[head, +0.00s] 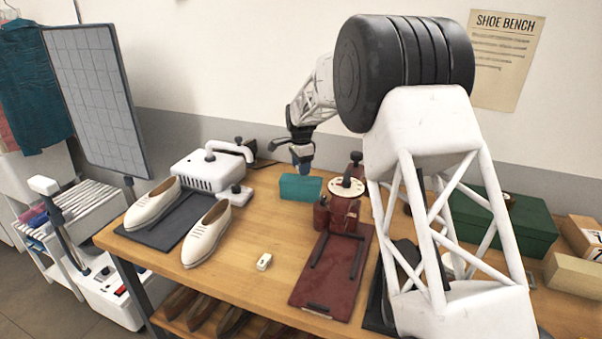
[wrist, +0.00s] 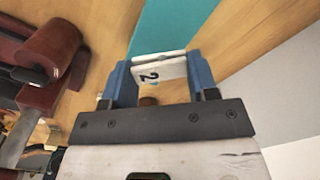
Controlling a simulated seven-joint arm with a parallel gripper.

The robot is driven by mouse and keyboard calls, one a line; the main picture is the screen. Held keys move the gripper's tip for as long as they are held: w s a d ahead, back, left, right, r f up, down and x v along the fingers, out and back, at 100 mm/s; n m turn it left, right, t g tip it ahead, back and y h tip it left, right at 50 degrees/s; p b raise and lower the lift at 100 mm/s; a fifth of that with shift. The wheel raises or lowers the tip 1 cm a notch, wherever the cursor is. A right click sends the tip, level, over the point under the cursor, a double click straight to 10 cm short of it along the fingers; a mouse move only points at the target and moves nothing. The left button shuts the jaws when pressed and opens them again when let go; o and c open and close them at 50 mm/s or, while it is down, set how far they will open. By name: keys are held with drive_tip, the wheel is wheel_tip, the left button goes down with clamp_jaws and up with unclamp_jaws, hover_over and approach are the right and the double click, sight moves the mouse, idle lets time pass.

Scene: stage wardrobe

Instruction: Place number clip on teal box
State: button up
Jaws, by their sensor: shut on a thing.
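My gripper (head: 304,167) is above the teal box (head: 300,187), which sits on the wooden bench behind the red device. In the wrist view, my gripper's blue fingers (wrist: 160,63) are shut on a white number clip (wrist: 160,70) marked with a dark 2. The teal box (wrist: 170,25) shows just beyond the clip in that view. I cannot tell whether the clip touches the box. The held clip cannot be made out in the head view.
A red press-like device (head: 338,213) stands close to the teal box. A small cream block (head: 264,262) lies near the front edge. Pale shoes (head: 207,234) on a dark mat and a white machine (head: 212,170) are left. A green box (head: 515,222) is right.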

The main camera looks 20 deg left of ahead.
drive_tip(key=shift+f, duration=1.35)
drive_tip(key=o, duration=0.9)
drive_tip(key=shift+f, duration=0.1)
wheel_tip(320, 180, up, 12)
drive_tip(key=shift+r, duration=0.15)
idle(0.3)
